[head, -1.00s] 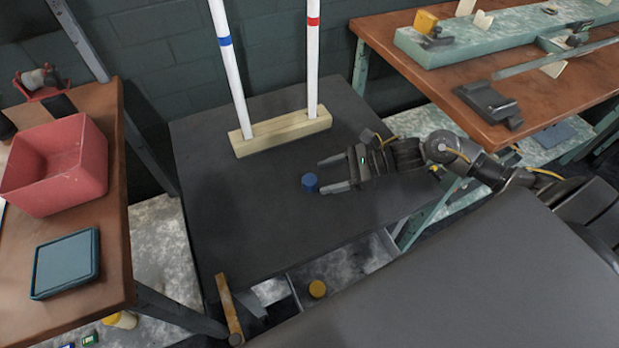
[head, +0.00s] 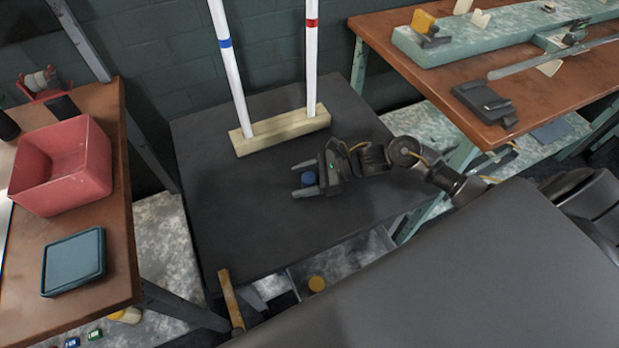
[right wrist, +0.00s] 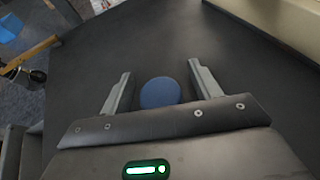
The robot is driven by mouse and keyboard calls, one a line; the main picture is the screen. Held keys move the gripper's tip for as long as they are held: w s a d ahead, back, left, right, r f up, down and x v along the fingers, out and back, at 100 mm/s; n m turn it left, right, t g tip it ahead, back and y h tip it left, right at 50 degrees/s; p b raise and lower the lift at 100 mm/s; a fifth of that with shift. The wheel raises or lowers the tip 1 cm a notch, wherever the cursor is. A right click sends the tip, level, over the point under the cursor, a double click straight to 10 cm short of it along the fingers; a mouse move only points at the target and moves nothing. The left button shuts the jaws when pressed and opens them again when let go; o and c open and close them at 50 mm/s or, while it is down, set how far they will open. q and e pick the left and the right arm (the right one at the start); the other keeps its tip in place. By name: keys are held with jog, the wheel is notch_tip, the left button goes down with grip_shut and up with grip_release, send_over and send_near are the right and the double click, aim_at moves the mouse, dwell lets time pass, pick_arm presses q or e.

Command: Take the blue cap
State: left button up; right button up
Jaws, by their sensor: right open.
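The blue cap (head: 308,179) sits on the dark table (head: 230,210), in front of the wooden block. It also shows in the right wrist view (right wrist: 160,92) as a round blue disc. My right gripper (head: 296,180) is open, with one finger on each side of the cap. In the right wrist view the gripper (right wrist: 155,80) has a visible gap between each finger and the cap. My left gripper is not in view.
A wooden block (head: 280,131) holds two upright white tubes, one with a blue band (head: 225,43) and one with a red band (head: 311,22). A red bin (head: 60,170) stands on the left bench.

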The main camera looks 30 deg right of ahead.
aim_at(305, 179)
jog(key=shift+c, duration=0.4)
jog(key=c, duration=0.9)
jog(key=shift+c, duration=0.4)
jog(key=shift+r, duration=0.45)
jog(key=r, duration=0.2)
jog(key=b, duration=0.1)
jog(key=shift+s+d+r, duration=0.25)
jog(key=shift+s+r, duration=0.05)
jog(key=shift+r, duration=0.1)
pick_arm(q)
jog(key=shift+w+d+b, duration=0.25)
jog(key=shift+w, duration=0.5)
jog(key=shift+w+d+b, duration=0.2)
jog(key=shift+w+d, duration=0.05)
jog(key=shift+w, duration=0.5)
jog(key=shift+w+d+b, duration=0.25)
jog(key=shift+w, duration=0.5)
pick_arm(e)
jog(key=s+d+r, duration=0.7)
jog(key=s+r, duration=0.2)
jog(key=s, duration=0.2)
jog(key=shift+d+r, duration=0.15)
jog(key=shift+d, duration=0.05)
